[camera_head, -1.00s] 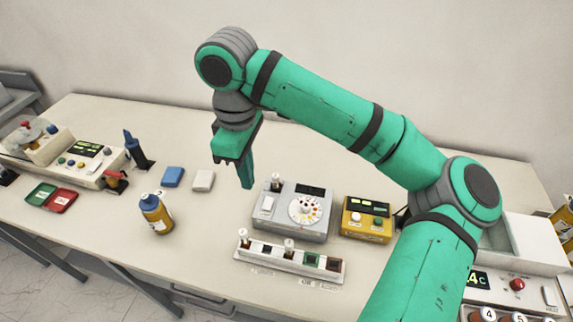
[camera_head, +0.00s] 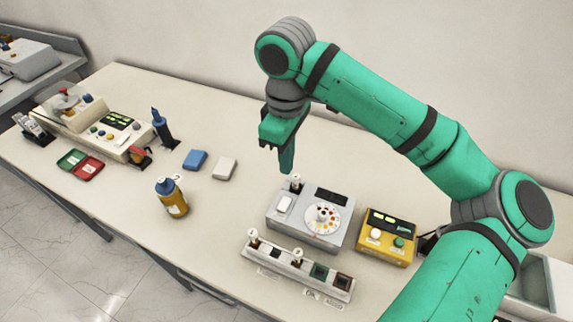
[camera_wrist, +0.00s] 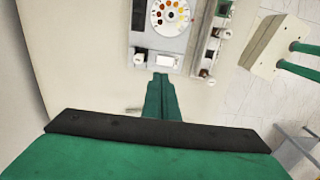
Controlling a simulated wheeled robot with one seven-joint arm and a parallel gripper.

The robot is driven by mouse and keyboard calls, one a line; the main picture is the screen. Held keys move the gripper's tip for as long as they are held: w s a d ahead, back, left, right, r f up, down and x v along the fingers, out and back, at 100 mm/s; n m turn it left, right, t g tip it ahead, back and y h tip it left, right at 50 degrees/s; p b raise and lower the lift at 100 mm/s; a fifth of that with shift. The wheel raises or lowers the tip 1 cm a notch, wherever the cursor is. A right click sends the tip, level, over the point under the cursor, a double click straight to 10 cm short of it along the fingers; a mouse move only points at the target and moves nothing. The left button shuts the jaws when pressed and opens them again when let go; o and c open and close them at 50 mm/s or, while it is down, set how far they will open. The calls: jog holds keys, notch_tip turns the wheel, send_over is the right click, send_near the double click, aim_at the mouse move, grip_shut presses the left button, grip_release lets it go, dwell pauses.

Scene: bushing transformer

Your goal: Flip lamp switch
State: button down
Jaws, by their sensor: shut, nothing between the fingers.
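A grey device box (camera_head: 311,228) with a round colour dial stands on the table. A white rocker switch (camera_head: 284,204) sits on its left side; I cannot tell whether this is the lamp switch or which way it is set. My gripper (camera_head: 286,170) is shut and empty, pointing down above and behind the box's back left corner. In the wrist view the fingertips (camera_wrist: 160,76) show just short of the white rocker (camera_wrist: 166,60), apparently apart from it. A capped vial (camera_wrist: 138,58) stands beside the rocker.
A yellow box (camera_head: 387,240) with buttons stands to the right. A long white rack (camera_head: 297,268) with vials lies in front. The table behind the blocks is clear.

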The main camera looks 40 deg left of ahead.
aim_at(284, 204)
notch_tip(284, 204, down, 12)
jog(key=shift+r, duration=0.1)
dwell(0.4)
jog(key=shift+f, duration=0.2)
jog(key=shift+s, duration=0.1)
dwell(0.3)
jog(key=shift+s+d+r, duration=0.15)
jog(key=shift+s+r, duration=0.1)
jog(key=shift+s, duration=0.4)
notch_tip(284, 204, up, 14)
dwell(0.6)
jog(key=shift+w, duration=0.1)
